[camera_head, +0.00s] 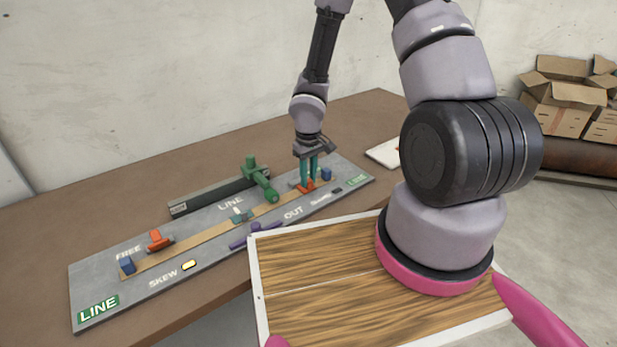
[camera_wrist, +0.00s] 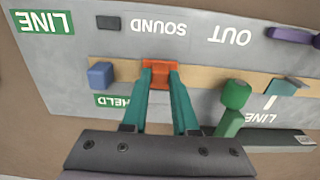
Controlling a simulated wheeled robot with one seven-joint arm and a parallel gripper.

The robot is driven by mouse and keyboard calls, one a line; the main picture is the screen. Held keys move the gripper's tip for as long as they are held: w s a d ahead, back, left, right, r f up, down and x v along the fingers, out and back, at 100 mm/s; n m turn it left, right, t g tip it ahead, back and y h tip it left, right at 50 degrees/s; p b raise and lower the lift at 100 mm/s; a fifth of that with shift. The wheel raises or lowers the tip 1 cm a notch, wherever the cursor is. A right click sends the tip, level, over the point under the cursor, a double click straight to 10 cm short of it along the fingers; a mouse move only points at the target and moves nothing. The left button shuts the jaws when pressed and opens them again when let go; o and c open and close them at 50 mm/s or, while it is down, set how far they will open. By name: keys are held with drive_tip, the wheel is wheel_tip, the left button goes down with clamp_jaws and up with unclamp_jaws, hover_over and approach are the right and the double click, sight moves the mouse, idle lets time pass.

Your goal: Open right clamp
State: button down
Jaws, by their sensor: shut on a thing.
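The right clamp (camera_wrist: 160,68) is an orange-red part on the tan strip of the grey board, beside a blue block (camera_wrist: 101,75). It also shows in the head view (camera_head: 304,187), partly hidden by my fingers. My gripper (camera_wrist: 160,80) has teal fingers that reach down to the clamp, with their tips at its two sides, shut on it. It also shows in the head view (camera_head: 308,172) at the right end of the board. The left clamp (camera_head: 158,240), also orange, sits at the board's left end near the word FREE.
A green handle (camera_head: 262,184) stands near the dark bar behind the strip, close to my gripper. A purple piece (camera_head: 255,237) lies at the board's front edge. A small teal and white part (camera_head: 240,215) sits mid-strip. A white-edged object (camera_head: 384,153) lies to the right.

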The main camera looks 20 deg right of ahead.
drive_tip(key=shift+w+r, duration=0.1)
drive_tip(key=shift+w, duration=0.05)
drive_tip(key=g, duration=0.1)
drive_tip(key=w+g+h, duration=0.1)
drive_tip(key=g, duration=0.1)
drive_tip(key=shift+w+a+r, duration=0.2)
drive_tip(key=shift+a+r, duration=0.1)
drive_tip(key=shift+a, duration=0.1)
drive_tip(key=g, duration=0.1)
drive_tip(key=w+g+h, duration=0.1)
drive_tip(key=g, duration=0.1)
drive_tip(key=shift+w+a+r, duration=0.1)
drive_tip(key=shift+w+a, duration=0.05)
drive_tip(key=shift+a, duration=0.15)
drive_tip(key=g+h, duration=0.1)
drive_tip(key=w+g, duration=0.1)
drive_tip(key=g, duration=0.1)
drive_tip(key=w+a+g+h, duration=0.1)
drive_tip(key=g, duration=0.1)
drive_tip(key=shift+w+f+h, duration=0.25)
drive_tip(key=shift+h, duration=0.05)
drive_tip(key=shift+g, duration=0.3)
drive_tip(key=c, duration=0.7)
unclamp_jaws()
drive_tip(key=shift+w, duration=0.1)
